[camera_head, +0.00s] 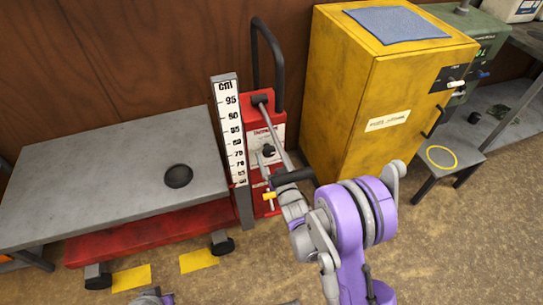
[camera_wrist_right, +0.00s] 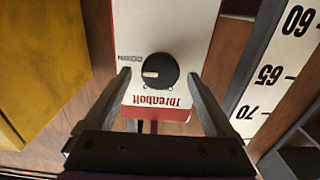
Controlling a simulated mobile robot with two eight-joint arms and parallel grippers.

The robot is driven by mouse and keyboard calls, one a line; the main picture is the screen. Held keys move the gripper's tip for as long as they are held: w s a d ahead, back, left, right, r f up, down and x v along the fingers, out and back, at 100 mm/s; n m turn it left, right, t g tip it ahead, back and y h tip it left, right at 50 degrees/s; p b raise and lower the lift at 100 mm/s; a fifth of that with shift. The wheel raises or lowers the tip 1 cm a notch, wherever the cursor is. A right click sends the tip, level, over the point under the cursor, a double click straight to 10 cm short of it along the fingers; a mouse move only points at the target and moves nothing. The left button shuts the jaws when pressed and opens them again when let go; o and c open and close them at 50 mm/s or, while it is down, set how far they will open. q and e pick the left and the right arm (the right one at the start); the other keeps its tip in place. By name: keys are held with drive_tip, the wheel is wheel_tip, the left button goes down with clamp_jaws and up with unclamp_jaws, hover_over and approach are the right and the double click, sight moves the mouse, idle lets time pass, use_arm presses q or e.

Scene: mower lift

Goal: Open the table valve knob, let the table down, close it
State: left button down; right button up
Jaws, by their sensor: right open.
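The lift table has a grey top (camera_head: 110,160) over a red base (camera_head: 150,232), at left in the head view. The red pump unit (camera_head: 265,105) stands at its right side. The black valve knob (camera_head: 268,151) is on the unit's white panel; it also shows in the right wrist view (camera_wrist_right: 160,72). Its white pointer mark points left there, below upside-down "OPEN" lettering. My right gripper (camera_head: 272,170) is in front of the panel. In the wrist view its open fingers (camera_wrist_right: 160,90) lie on both sides of the knob, apart from it.
A white cm scale (camera_head: 230,130) stands between table and pump unit, close to my right gripper. A black disc (camera_head: 178,176) lies on the table top. A yellow cabinet (camera_head: 380,95) stands to the right. A small stool (camera_head: 442,158) stands beyond it.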

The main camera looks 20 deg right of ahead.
drive_tip(key=shift+c, duration=0.3)
drive_tip(key=c, duration=1.3)
drive_tip(key=shift+n, duration=0.4)
drive_tip(key=n+b, duration=0.1)
drive_tip(key=n, duration=0.2)
drive_tip(key=shift+a+f+n, duration=0.1)
drive_tip(key=shift+n, duration=0.3)
drive_tip(key=n+b, duration=0.1)
drive_tip(key=n, duration=0.3)
drive_tip(key=n+b, duration=0.1)
drive_tip(key=n, duration=0.4)
drive_tip(key=shift+a+f, duration=0.1)
drive_tip(key=n, duration=0.4)
drive_tip(key=shift+n, duration=0.3)
